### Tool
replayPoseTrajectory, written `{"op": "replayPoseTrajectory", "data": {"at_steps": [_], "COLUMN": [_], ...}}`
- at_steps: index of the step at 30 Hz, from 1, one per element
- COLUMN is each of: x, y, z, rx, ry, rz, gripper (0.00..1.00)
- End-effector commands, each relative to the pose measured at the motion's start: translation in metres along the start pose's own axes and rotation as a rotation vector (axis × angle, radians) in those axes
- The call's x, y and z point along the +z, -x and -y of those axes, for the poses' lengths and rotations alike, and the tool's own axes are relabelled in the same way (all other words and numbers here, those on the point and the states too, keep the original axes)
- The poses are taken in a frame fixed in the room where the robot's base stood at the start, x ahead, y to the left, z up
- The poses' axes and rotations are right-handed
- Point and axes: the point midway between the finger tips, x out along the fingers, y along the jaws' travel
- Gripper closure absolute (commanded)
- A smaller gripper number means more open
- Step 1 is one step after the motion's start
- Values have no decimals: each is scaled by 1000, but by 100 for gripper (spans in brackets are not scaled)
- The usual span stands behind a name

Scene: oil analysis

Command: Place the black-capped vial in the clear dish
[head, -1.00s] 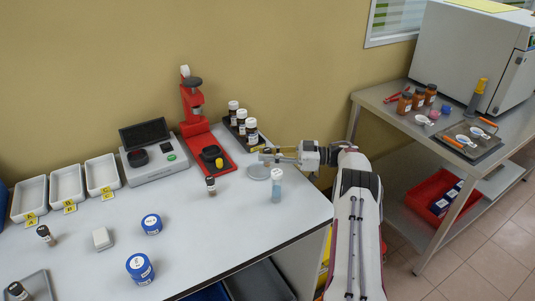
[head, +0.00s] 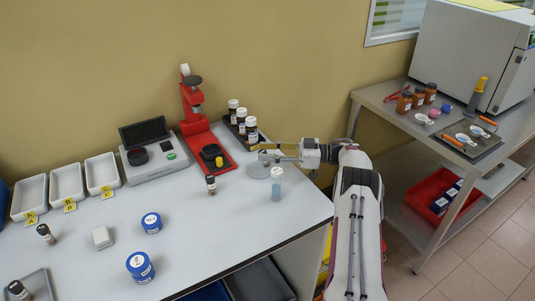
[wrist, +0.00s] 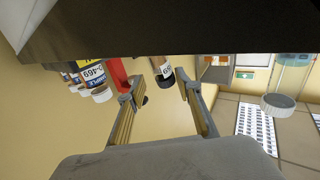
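The small brown vial with a dark cap (head: 211,185) stands upright on the white bench, left of my gripper (head: 266,157). The clear dish (head: 258,171) lies flat on the bench just below my fingertips, and my gripper partly covers it. In the upside-down wrist view, a dark-capped vial (wrist: 162,68) shows beyond the spread fingers of my gripper (wrist: 158,90), apart from them. My gripper is open and empty, pointing left. Two more dark-capped vials stand at the far left (head: 46,234) and front left (head: 17,290).
A clear bluish vial (head: 276,184) stands close beside the dish on the right. Brown white-capped bottles (head: 251,131) stand behind, near a red stand (head: 205,140). Blue-lidded jars (head: 140,267), a small white block (head: 102,238) and trays (head: 66,184) are farther left.

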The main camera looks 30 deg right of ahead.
Motion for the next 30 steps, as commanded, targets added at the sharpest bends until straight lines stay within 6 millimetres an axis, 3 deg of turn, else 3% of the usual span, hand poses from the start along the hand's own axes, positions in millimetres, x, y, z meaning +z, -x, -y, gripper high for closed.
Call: {"op": "replayPoseTrajectory", "data": {"at_steps": [12, 21, 30], "x": [2, 2, 1], "y": [52, 69, 73], "z": [0, 0, 0], "rx": [4, 3, 2], "ry": [-1, -2, -2], "rz": [0, 0, 0], "gripper": [65, 65, 65]}}
